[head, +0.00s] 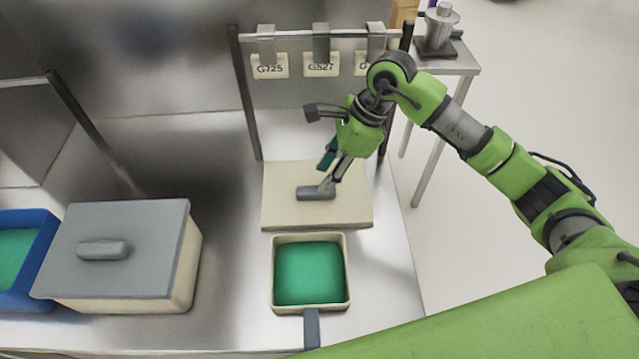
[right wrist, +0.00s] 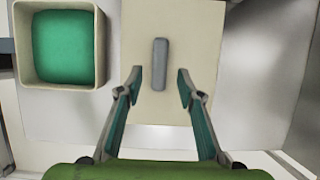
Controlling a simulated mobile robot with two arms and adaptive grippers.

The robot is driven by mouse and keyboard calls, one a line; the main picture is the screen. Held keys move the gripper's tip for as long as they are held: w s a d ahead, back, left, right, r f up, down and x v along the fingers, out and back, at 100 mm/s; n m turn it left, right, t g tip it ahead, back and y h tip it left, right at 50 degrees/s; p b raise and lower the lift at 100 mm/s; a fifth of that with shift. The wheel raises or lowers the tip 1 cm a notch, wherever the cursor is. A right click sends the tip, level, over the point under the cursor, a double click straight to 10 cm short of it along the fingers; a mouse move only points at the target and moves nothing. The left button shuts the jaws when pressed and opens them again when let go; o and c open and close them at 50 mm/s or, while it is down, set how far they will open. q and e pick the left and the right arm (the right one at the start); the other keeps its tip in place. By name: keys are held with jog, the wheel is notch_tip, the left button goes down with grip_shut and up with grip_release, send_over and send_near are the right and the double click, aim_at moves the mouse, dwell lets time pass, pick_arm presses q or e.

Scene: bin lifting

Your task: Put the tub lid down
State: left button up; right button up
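The tub lid (head: 345,212) is a flat cream plate with a grey bar handle (head: 316,194). It lies flat on the metal worktop behind a square cream tub (head: 346,284) that holds something green. In the right wrist view the lid (right wrist: 205,40) and its handle (right wrist: 160,64) show beyond and between my fingertips. My right gripper (head: 328,174) is over the lid at its handle. In the right wrist view its fingers (right wrist: 159,77) are spread, with a gap on each side of the handle. My left gripper is not in view.
A cream box with a grey lid (head: 150,220) and a blue bin (head: 45,245) stand at the left. A rack with hanging labels (head: 270,66) stands behind the lid. A side table (head: 460,60) is at the upper right. The worktop between box and tub is clear.

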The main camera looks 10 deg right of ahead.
jog(key=v, duration=0.7)
jog(key=shift+b, duration=0.35)
